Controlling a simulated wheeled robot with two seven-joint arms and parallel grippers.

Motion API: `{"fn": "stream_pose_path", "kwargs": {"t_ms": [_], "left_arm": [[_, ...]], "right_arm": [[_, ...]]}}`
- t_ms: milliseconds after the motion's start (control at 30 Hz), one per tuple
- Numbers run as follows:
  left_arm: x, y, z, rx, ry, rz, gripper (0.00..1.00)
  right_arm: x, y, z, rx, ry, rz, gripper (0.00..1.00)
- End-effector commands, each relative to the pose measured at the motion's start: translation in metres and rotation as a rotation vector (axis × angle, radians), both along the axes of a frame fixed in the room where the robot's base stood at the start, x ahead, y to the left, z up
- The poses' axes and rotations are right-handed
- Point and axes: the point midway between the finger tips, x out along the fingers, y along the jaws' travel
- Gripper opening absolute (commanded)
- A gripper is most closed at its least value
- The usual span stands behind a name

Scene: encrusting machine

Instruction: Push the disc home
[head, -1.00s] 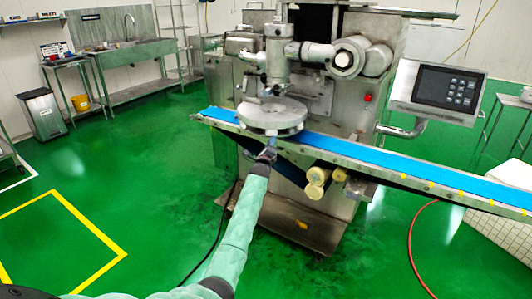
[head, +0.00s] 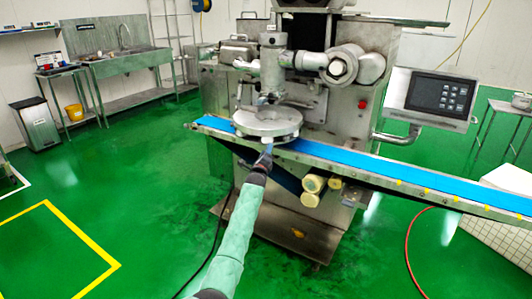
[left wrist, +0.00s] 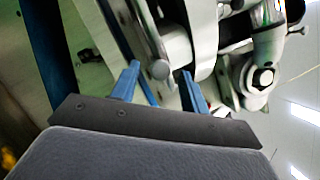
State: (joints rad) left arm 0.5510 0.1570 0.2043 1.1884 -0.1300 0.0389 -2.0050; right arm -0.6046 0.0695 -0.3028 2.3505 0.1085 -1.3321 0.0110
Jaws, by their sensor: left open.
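The disc (head: 268,123) is a thick, round, pale metal ring. It lies flat above the blue belt, under the machine's vertical head. My left gripper (head: 267,150) is at the disc's near edge, just below its rim, with the arm reaching up from the bottom. In the left wrist view the two blue fingers of my left gripper (left wrist: 160,72) are apart, with a rounded metal knob (left wrist: 160,69) showing between them. I cannot tell whether the fingers touch the knob. A pale curved part, likely the disc (left wrist: 178,48), shows behind. My right gripper is not in view.
The blue conveyor belt (head: 390,166) slopes down to the right across the front of the machine (head: 225,95). A control panel (head: 442,95) stands at right. A red hose (head: 407,245) lies on the green floor, which is open at left.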

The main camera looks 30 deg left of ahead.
Motion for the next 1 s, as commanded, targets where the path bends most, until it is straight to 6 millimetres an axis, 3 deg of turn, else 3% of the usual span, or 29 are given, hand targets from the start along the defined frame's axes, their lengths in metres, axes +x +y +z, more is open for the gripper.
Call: {"fn": "stream_pose_path", "kwargs": {"t_ms": [233,500,1000], "left_arm": [[-0.031,-0.008,-0.01,0.001,0.0,0.0,0.45],[-0.059,-0.015,-0.016,0.001,0.001,0.001,0.45],[-0.067,-0.016,-0.017,0.0,0.002,0.0,0.45]], "right_arm": [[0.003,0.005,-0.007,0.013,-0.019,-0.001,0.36],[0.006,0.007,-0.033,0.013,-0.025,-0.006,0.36],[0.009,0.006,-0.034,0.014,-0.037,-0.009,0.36]]}}
